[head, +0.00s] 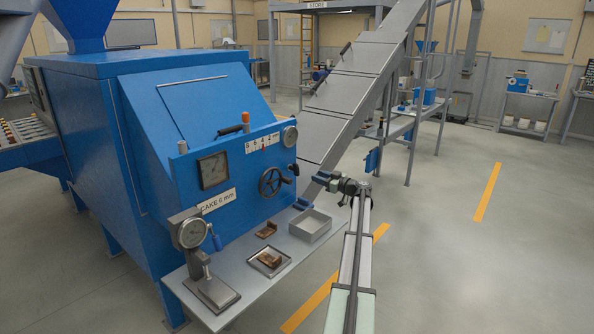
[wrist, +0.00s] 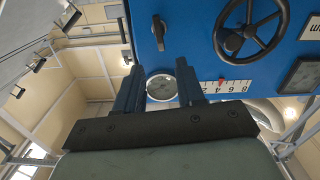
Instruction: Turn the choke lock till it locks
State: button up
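A small black lever (head: 294,170), which I take to be the choke lock, sits on the blue panel just right of the black handwheel (head: 271,181). In the wrist view the lever (wrist: 158,33) stands roughly upright on the panel, beside the handwheel (wrist: 250,28). My gripper (head: 323,178) is right of the panel, apart from the lever. In the wrist view my gripper (wrist: 159,78) is open and empty, its two fingers pointing toward the panel, with a round gauge visible between them. I cannot tell whether the lever is locked.
A grey chute (head: 345,95) rises behind.

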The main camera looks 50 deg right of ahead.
aim_at(298, 169)
jog(key=w, duration=1.3)
jog(key=shift+c, duration=0.4)
grip_shut()
